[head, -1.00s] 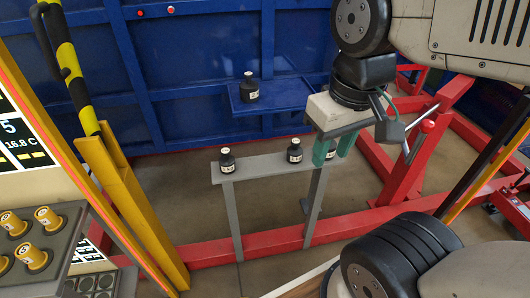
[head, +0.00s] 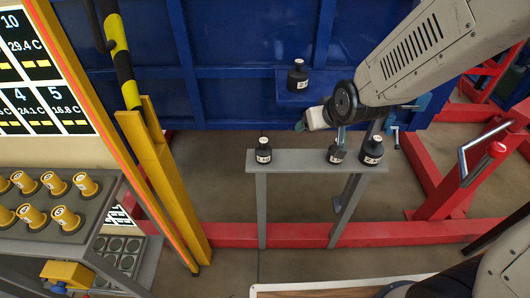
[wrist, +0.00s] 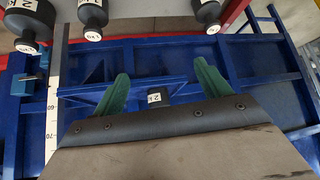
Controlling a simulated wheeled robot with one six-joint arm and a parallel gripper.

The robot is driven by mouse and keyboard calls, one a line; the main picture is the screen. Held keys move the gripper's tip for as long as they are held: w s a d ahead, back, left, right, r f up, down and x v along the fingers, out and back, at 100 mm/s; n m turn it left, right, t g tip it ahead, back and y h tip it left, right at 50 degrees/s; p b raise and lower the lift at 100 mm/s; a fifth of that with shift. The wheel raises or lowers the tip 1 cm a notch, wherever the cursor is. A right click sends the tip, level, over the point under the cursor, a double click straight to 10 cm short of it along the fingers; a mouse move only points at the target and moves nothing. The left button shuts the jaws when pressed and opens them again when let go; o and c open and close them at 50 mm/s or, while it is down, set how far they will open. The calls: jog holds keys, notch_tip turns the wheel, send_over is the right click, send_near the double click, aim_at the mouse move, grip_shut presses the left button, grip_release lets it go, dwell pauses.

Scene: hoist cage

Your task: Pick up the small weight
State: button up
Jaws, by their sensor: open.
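Three black weights with white labels stand upright on a grey rail: one at the left (head: 263,152), one in the middle (head: 336,153) and one at the right (head: 371,150). Another black weight (head: 298,77) stands on a blue shelf behind. Which is the small one I cannot tell for sure. My gripper (wrist: 161,75) is open, its two green fingers apart. In the wrist view a labelled dark weight (wrist: 158,97) shows between the fingers, partly hidden by the gripper body, with no visible contact. In the head view the gripper is near the rail, mostly hidden by my arm.
The grey rail (head: 300,160) stands before a blue wall with the blue shelf (head: 320,90). Red floor beams (head: 290,235) and a red frame (head: 460,170) lie around it. A yellow post (head: 150,170) and a panel with yellow knobs (head: 50,190) are at left.

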aim_at(267, 156)
jog(key=w+a+f+t+y, duration=0.1)
jog(key=a+f, duration=0.3)
jog(key=f, duration=0.1)
jog(key=a+f+n+t+y, duration=0.1)
jog(key=a+f+t, duration=0.1)
jog(key=a+f, duration=0.2)
jog(key=w+a+f+n+t+y, duration=0.1)
jog(key=a+f, duration=0.2)
jog(key=f, duration=0.4)
jog(key=shift+w+a+t+y, duration=0.3)
jog(key=shift+w+a+y, duration=0.05)
jog(key=shift+a+y, duration=0.05)
jog(key=x, duration=0.7)
jog(key=shift+w, duration=0.3)
jog(key=shift+r, duration=0.1)
grip_shut()
